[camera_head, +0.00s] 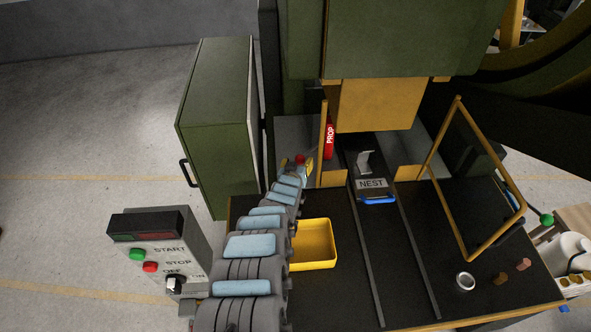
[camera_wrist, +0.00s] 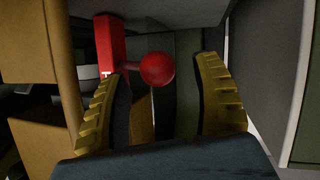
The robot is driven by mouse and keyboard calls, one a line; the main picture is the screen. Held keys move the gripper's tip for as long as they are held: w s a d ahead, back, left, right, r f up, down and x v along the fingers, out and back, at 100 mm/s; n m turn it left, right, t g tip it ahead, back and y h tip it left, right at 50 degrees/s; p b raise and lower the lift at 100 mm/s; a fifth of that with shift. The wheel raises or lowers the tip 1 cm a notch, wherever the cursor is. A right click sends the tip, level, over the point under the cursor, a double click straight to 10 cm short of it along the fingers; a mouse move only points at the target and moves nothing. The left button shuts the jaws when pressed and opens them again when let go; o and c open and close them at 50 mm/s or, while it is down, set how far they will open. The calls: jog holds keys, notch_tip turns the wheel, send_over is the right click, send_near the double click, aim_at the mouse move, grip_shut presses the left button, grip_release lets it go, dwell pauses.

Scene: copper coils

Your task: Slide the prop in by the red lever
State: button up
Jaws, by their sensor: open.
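The red prop (camera_head: 329,140), lettered PROP, stands upright beside the yellow ram in the head view. It also shows at the upper left of the wrist view (camera_wrist: 109,42). The red lever ends in a round red knob (camera_wrist: 157,69), joined to the prop by a short red arm. The knob also shows in the head view (camera_head: 299,158). My gripper (camera_head: 297,164) is open, with its yellow-ribbed fingers on either side of the knob in the wrist view. I see a gap between the knob and the right finger; contact at the left finger cannot be told.
A yellow post (camera_head: 323,125) stands close to the right of my gripper. A green cabinet (camera_head: 217,120) stands to the left. The black table (camera_head: 345,290) carries a yellow tray (camera_head: 332,245), a block marked NEST (camera_head: 371,184) between rails, and a yellow-framed guard (camera_head: 458,100).

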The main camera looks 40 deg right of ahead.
jog(key=shift+v, duration=1.95)
jog(key=shift+s+a+r, duration=0.2)
jog(key=shift+s+a, duration=0.05)
jog(key=shift+a, duration=0.15)
